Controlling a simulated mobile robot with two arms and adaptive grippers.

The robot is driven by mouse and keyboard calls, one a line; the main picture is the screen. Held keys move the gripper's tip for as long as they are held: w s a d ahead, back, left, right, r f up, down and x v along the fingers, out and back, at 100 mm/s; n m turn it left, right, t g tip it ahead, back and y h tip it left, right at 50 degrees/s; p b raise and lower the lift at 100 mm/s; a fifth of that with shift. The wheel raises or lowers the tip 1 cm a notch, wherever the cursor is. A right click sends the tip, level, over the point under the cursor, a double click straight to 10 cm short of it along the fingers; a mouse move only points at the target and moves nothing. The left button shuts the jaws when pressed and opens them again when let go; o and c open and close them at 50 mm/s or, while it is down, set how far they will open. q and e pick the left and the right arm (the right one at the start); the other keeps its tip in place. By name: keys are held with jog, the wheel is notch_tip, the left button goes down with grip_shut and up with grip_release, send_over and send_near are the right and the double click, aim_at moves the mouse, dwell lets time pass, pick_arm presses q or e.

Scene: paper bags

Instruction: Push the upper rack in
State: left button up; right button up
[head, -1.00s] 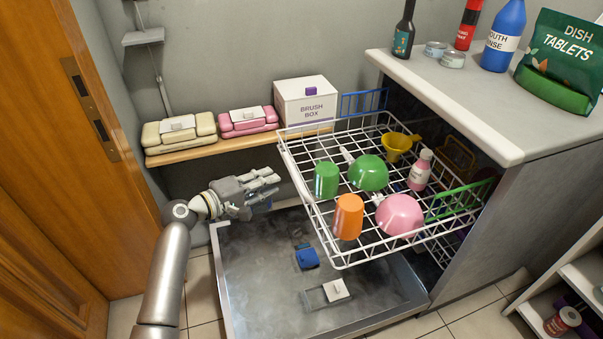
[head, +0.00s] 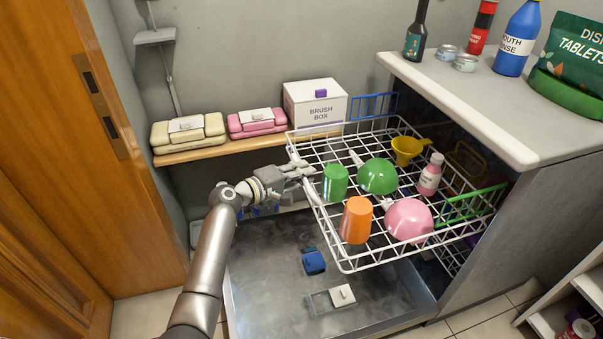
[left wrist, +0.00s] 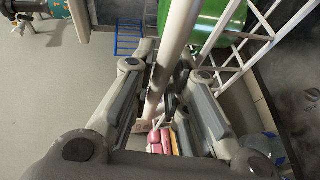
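The upper rack (head: 332,246) is a white wire basket, pulled out of the dishwasher. It holds a green cup (head: 335,182), an orange cup (head: 356,220), a green bowl (head: 377,177), a pink bowl (head: 408,220), a yellow funnel (head: 407,149) and a pink bottle (head: 430,175). My left gripper (head: 308,179) is at the rack's left rim. In the left wrist view a white rim bar (left wrist: 179,35) runs between its fingers (left wrist: 165,60); whether they press on it is unclear. My right gripper is out of view.
Below the rack is the opened door (head: 270,270), with a blue piece (head: 314,263) on it. A wooden shelf (head: 215,150) with a brush box (head: 316,105) and two cases is behind. A counter (head: 470,110) with bottles lies right. A wooden door (head: 60,170) stands left.

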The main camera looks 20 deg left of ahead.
pick_arm(q)
grip_shut()
jog(key=shift+d, duration=0.1)
